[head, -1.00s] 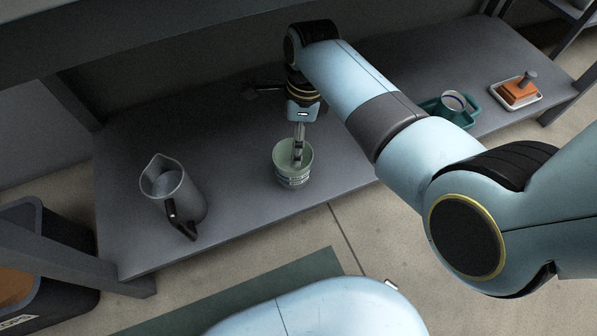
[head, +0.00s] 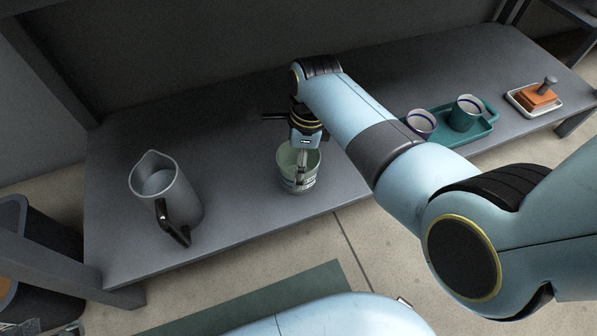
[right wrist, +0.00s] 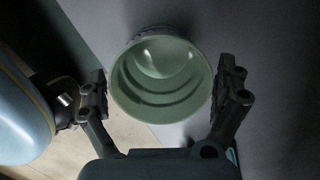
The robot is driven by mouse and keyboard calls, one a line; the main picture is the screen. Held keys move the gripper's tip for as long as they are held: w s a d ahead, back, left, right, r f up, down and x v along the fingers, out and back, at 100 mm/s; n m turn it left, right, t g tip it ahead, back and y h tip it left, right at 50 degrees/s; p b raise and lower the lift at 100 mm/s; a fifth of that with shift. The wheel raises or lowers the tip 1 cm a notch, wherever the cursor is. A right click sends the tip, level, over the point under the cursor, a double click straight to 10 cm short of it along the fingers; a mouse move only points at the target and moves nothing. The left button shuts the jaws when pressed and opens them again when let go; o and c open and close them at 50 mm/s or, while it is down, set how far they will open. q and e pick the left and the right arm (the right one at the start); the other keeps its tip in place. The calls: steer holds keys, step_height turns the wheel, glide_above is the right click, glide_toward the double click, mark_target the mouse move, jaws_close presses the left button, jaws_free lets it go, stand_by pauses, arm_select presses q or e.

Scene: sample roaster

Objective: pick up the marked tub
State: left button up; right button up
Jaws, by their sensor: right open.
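The marked tub (head: 291,184) is a pale green round tub with a printed label band. It stands upright on the grey shelf near its front edge. My right gripper (head: 302,172) comes down over it from behind, with a finger across its rim in the head view. In the right wrist view the tub (right wrist: 160,85) opens toward the camera and looks empty inside. There the open fingers of my right gripper (right wrist: 164,92) are on both sides of it, with gaps. My left gripper is not in view.
A grey jug (head: 170,192) with a black handle stands left of the tub, with bare shelf between. To the right, a teal tray (head: 490,117) holds two cups. Farther right is a white dish (head: 556,107) with an orange-brown block. A dark bin (head: 38,240) stands lower left.

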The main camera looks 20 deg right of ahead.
steer(key=shift+c, duration=0.4)
steer(key=c, duration=1.4)
steer(key=shift+r, duration=0.15)
